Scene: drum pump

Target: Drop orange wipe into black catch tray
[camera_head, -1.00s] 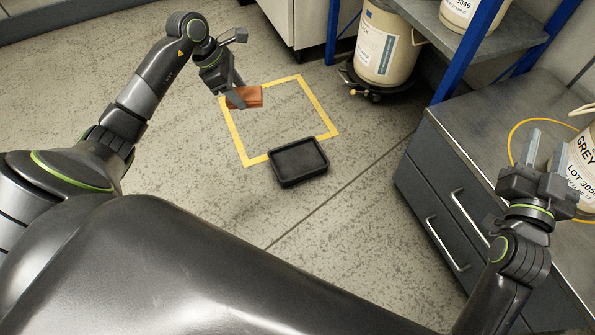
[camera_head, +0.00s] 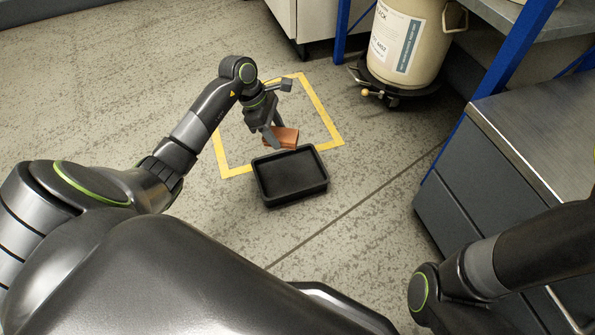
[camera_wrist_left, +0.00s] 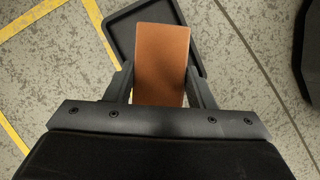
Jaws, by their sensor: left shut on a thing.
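The orange wipe (camera_head: 284,136) is a flat orange-brown block. My left gripper (camera_head: 275,138) is shut on it, just behind the far rim of the black catch tray in the head view. In the left wrist view the wipe (camera_wrist_left: 161,62) sits between the two fingers of my gripper (camera_wrist_left: 160,85) and overlaps the tray behind it. The black catch tray (camera_head: 292,196) is a shallow rectangular tray on the floor, and its visible inside is empty. Part of the tray (camera_wrist_left: 122,27) is hidden by the wipe in the wrist view. My right gripper is out of view.
A yellow taped square (camera_head: 327,115) marks the floor around and behind the tray. A beige drum (camera_head: 405,45) stands on a dark dolly at the back. A grey cabinet (camera_head: 463,190) stands at right. The floor left of the tape is clear.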

